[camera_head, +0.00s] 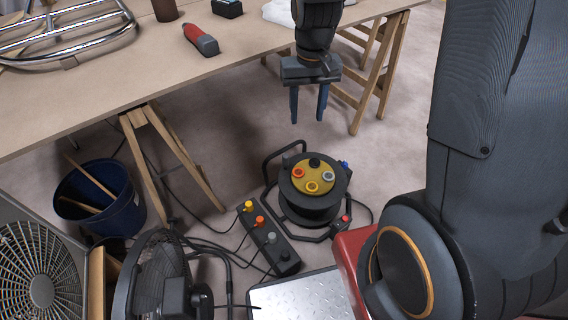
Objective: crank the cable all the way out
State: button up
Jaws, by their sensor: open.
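A black cable reel (316,208) stands on the floor in the middle of the view, in a black tubular frame. Its top has a yellow disc (312,178) with several round coloured sockets or caps and a dark knob (314,163). A small blue part (345,165) shows at its right edge. A dark cable (362,208) lies at its right. My gripper (308,106) points down above the reel, apart from it in the picture. Its two blue fingers are spread with nothing between them. I cannot tell its exact height over the reel.
A power strip (268,240) with coloured plugs and loose cables lies left of the reel. A workbench (130,85) on wooden trestles stands behind, bearing a red-handled tool (200,39). A blue bucket (101,205), a fan (155,275), a metal plate (300,298) and a red box (352,262) crowd the front.

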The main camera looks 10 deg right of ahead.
jog(key=w+f+b, duration=0.4)
jog(key=w+f, duration=0.2)
jog(key=f, duration=0.3)
jog(key=w+f+b, duration=0.5)
jog(key=w+f, duration=0.2)
jog(key=f, duration=0.2)
jog(key=m+b, duration=0.1)
jog(key=b, duration=0.8)
send_over(285, 155)
notch_tip(285, 155, down, 19)
jog(key=shift+d+f, duration=0.1)
notch_tip(285, 155, down, 8)
jog(key=shift+r+b, duration=0.1)
jog(key=shift+b, duration=1)
grip_shut()
